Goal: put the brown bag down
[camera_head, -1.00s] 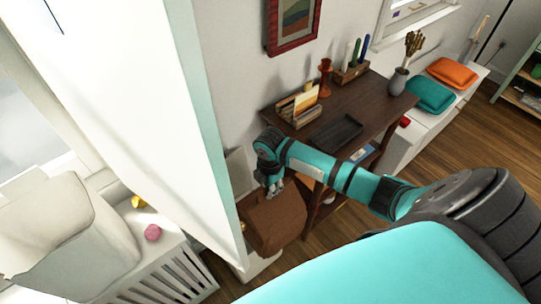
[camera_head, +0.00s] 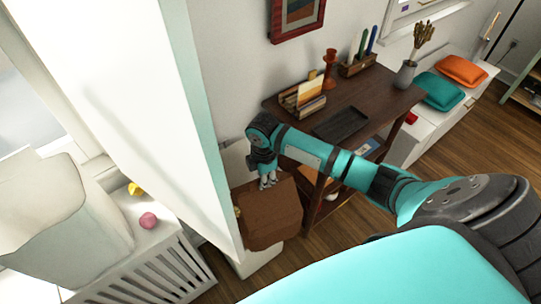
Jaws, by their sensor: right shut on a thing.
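The brown bag (camera_head: 268,218) hangs or rests at the left end of the dark wooden table, above a low white surface. My right gripper (camera_head: 268,182) is at the bag's top edge and shut on it. The bag looks roughly upright; whether its bottom touches the white surface below cannot be told. Part of its left side is hidden by the tall white panel. My left gripper does not show.
The dark wooden table (camera_head: 385,90) bears a black tray (camera_head: 340,124), a letter holder and a red candlestick. A white surface (camera_head: 262,262) lies under the bag. The tall white panel (camera_head: 150,110) stands close on the left. Wooden floor is open at the right.

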